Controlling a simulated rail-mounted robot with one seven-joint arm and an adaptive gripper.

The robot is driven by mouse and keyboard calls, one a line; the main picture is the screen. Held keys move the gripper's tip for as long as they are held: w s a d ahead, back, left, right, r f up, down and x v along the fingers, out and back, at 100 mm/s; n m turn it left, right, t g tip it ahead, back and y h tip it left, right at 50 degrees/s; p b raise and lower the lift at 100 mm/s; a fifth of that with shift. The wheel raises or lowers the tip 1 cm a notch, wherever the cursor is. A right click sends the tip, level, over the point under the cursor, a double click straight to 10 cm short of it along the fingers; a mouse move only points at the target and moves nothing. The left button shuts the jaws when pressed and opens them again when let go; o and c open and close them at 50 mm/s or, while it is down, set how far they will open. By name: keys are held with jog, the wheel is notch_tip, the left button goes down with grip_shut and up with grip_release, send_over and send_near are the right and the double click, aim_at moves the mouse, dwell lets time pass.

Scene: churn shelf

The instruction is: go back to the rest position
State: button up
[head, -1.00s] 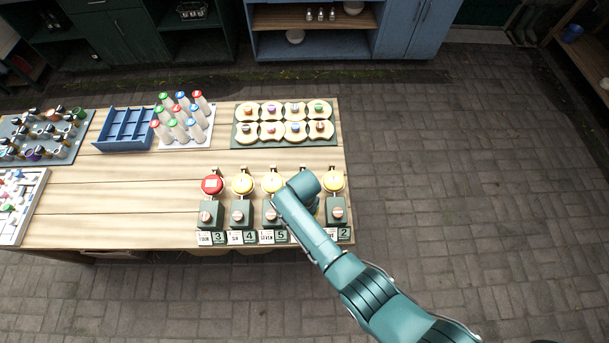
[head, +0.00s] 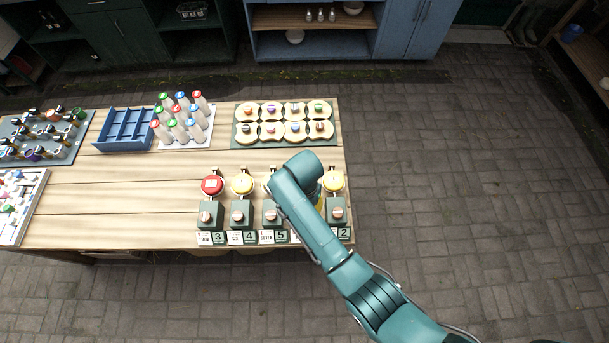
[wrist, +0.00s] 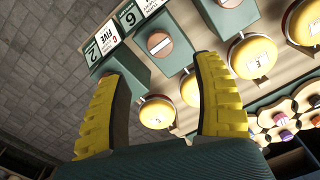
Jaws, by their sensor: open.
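My gripper (wrist: 160,72) shows in the wrist view as two yellow ribbed fingers, spread apart with nothing between them. Beyond them is a green box with a round knob (wrist: 160,43), and yellow round discs (wrist: 157,112) lie around it. In the head view my arm (head: 315,225) reaches over the right part of the row of green boxes. It hides most of my gripper and part of the row.
On the wooden table (head: 120,205) stand a blue divided tray (head: 124,143), several white bottles with coloured caps (head: 180,120) and a green board with cream pieces (head: 285,122). Racks of small items are at the left. Paved floor (head: 450,170) at the right is clear.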

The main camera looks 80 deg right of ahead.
notch_tip(320, 180, up, 2)
jog(key=shift+r, duration=0.2)
dwell(0.4)
